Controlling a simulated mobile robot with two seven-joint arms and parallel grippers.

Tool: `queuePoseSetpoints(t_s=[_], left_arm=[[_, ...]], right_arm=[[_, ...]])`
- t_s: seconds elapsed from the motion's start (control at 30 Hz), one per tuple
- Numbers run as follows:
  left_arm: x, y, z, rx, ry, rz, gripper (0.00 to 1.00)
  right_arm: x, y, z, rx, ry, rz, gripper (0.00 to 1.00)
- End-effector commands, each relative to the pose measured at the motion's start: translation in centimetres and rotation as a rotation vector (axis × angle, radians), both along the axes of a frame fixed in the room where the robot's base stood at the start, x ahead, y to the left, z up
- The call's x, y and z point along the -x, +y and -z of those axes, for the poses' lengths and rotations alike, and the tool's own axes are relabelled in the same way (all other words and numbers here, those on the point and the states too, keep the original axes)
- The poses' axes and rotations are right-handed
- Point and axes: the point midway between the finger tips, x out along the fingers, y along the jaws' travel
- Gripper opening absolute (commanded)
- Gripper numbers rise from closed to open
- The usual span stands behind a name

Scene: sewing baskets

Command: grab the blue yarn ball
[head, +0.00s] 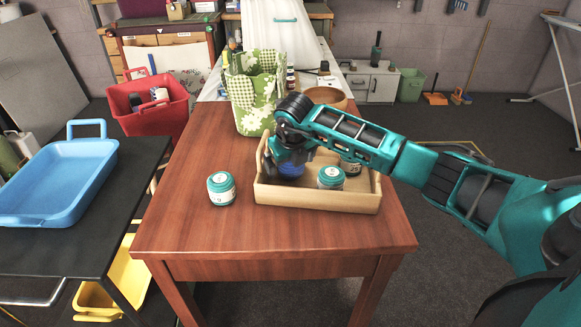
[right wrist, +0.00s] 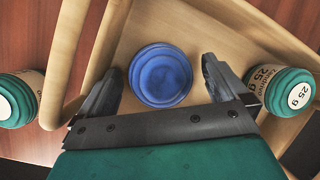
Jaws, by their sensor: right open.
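The blue yarn ball (right wrist: 160,76) is round with ringed layers. It sits inside the wooden tray (head: 318,198), near its left end. In the head view the ball (head: 291,170) is partly hidden under my right gripper (head: 287,160). In the right wrist view my right gripper (right wrist: 162,88) is open, with one finger on each side of the ball and a small gap showing at each side. My left gripper is not in view.
A teal-lidded jar (head: 331,178) stands in the tray right of the ball, with another behind it. One more jar (head: 221,188) stands on the table left of the tray. A green floral basket (head: 251,104) and a wooden bowl (head: 325,97) are behind. The table front is clear.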

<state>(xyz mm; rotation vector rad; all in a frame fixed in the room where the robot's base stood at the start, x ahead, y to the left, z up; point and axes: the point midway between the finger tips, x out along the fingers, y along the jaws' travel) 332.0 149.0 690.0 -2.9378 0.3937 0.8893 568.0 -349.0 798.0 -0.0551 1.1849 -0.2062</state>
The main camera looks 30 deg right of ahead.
Motion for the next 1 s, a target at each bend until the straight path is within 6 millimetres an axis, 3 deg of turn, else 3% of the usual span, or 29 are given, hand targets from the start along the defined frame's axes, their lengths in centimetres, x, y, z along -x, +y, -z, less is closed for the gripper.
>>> queuePoseSetpoints(t_s=[0.17, 0.77, 1.0], left_arm=[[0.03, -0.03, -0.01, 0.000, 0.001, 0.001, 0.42], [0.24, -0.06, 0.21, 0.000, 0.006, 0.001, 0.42], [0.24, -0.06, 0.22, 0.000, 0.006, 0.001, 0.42]], right_arm=[[-0.01, 0.00, -0.03, 0.000, 0.000, 0.000, 0.99], [-0.01, -0.02, -0.08, 0.000, -0.001, 0.001, 0.42], [-0.02, -0.02, -0.16, 0.000, -0.002, 0.001, 0.41]])
